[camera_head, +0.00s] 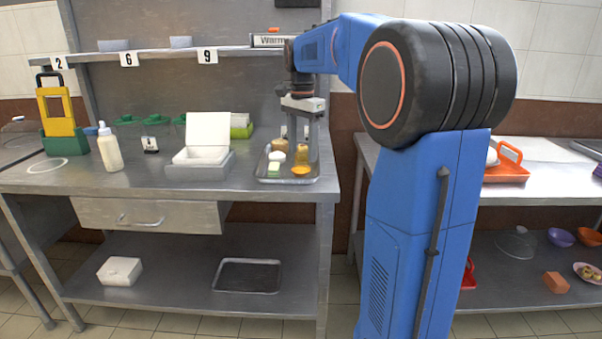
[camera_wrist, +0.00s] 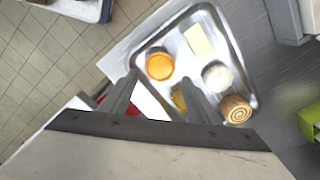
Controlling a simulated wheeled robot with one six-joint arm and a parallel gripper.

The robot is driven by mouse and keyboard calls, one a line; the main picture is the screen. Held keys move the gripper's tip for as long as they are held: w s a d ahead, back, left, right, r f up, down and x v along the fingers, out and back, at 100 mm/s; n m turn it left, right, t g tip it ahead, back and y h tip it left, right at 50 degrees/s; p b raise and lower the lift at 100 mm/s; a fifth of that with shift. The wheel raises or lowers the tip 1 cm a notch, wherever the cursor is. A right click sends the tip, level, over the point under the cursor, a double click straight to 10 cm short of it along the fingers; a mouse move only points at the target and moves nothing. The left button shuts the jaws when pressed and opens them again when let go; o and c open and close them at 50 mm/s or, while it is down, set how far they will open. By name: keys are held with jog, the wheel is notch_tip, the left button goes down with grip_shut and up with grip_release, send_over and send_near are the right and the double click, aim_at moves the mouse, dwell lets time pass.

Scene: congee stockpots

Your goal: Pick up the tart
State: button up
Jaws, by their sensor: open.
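A metal tray (camera_head: 262,178) on the counter holds several small food pieces; its rim also shows in the wrist view (camera_wrist: 250,75). A round orange piece with a paler rim (camera_wrist: 160,65), at the tray's front right (camera_head: 301,171), looks like a tart. A second yellow-orange piece (camera_wrist: 179,99) lies behind it, partly hidden by my finger; I cannot tell its kind. My gripper (camera_wrist: 160,81) points down over the tray's right side (camera_head: 304,136). It is open and empty, with its fingers above the yellow-orange pieces. Contact cannot be told.
A pale yellow-green block (camera_wrist: 198,41), a white round piece (camera_wrist: 217,76) and a swirl-topped brown piece (camera_wrist: 236,109) share the tray. An open white box (camera_head: 201,155) stands left of it. A shelf (camera_head: 170,55) runs above the counter behind my arm.

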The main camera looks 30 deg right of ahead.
aim_at(301, 169)
jog(key=shift+s+a+f, duration=0.1)
jog(key=shift+a+f, duration=0.05)
jog(key=shift+f, duration=1.15)
jog(key=shift+a+f, duration=0.1)
jog(key=shift+f, duration=1.2)
jog(key=shift+c, duration=0.4)
jog(key=c, duration=0.7)
